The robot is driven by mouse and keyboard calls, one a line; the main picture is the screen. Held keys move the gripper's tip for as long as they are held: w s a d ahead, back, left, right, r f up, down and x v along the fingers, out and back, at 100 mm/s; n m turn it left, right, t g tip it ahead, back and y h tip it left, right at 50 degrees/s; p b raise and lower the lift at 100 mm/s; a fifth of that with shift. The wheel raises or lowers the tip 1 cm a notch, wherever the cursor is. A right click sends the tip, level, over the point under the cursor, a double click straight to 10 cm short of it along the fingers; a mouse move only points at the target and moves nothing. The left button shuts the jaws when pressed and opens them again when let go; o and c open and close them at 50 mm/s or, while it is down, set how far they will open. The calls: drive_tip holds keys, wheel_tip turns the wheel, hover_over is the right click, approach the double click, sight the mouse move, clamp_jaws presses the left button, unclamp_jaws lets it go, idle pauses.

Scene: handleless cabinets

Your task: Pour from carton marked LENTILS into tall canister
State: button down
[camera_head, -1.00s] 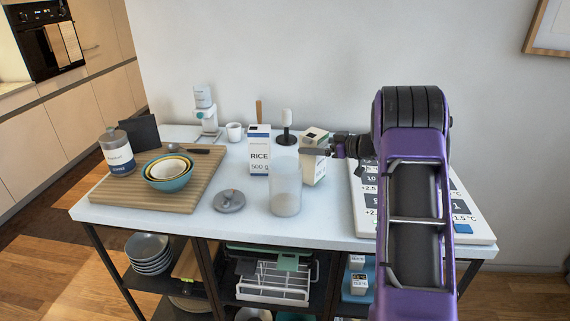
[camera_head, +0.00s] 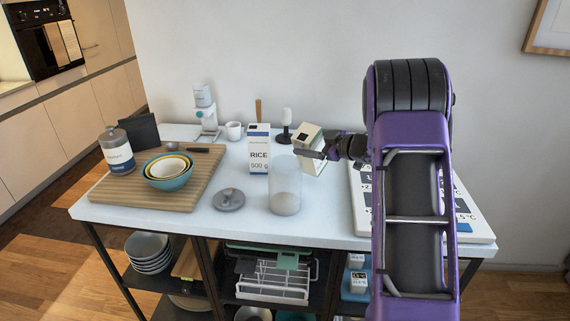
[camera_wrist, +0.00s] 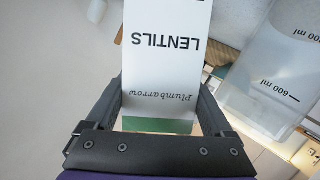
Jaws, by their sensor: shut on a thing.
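The carton marked LENTILS (camera_wrist: 166,50) is white with a green band and fills the middle of the wrist view. My gripper (camera_head: 318,155) is shut on it; the fingers (camera_wrist: 168,105) lie along both sides of the carton. In the head view the carton (camera_head: 308,140) is tilted, its top leaning left, behind and right of the tall canister. The tall canister (camera_head: 286,182) is clear, open at the top and upright on the table, with a little greyish content low inside. The canister (camera_wrist: 275,85) also shows at the right of the wrist view, with ml marks, apart from the carton.
A RICE carton (camera_head: 259,152) stands left of the canister, behind it. A grey lid (camera_head: 229,200) lies to its left. A wooden board (camera_head: 120,198) holds nested bowls (camera_head: 168,172) and a labelled jar (camera_head: 117,152). A printed white board (camera_head: 470,228) lies under my arm at right.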

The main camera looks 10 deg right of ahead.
sight(305, 136)
drive_tip(key=shift+s+a+r+n, duration=0.25)
drive_tip(key=shift+r+n, duration=0.1)
drive_tip(key=shift+n, duration=0.05)
drive_tip(key=shift+s+a+r, duration=0.15)
drive_tip(key=shift+r, duration=0.2)
drive_tip(key=shift+s+a+r+n+t+h, duration=0.15)
drive_tip(key=shift+s+a+r+n+t, duration=0.05)
drive_tip(key=shift+r+n, duration=0.2)
drive_tip(key=shift+s+a+r+n+t+h, duration=0.2)
drive_tip(key=shift+r+n, duration=0.1)
drive_tip(key=shift+r, duration=0.2)
drive_tip(key=shift+s+a+r+n+t, duration=0.1)
drive_tip(key=shift+a+r+n+t, duration=0.2)
drive_tip(key=shift+n, duration=0.4)
idle(0.4)
drive_tip(key=shift+d+f+n, duration=0.1)
drive_tip(key=shift+f+n, duration=0.05)
drive_tip(key=shift+n, duration=0.15)
idle(0.5)
drive_tip(key=shift+f+n+t+b, duration=0.1)
drive_tip(key=shift+n+t+b, duration=0.25)
drive_tip(key=shift+b, duration=0.45)
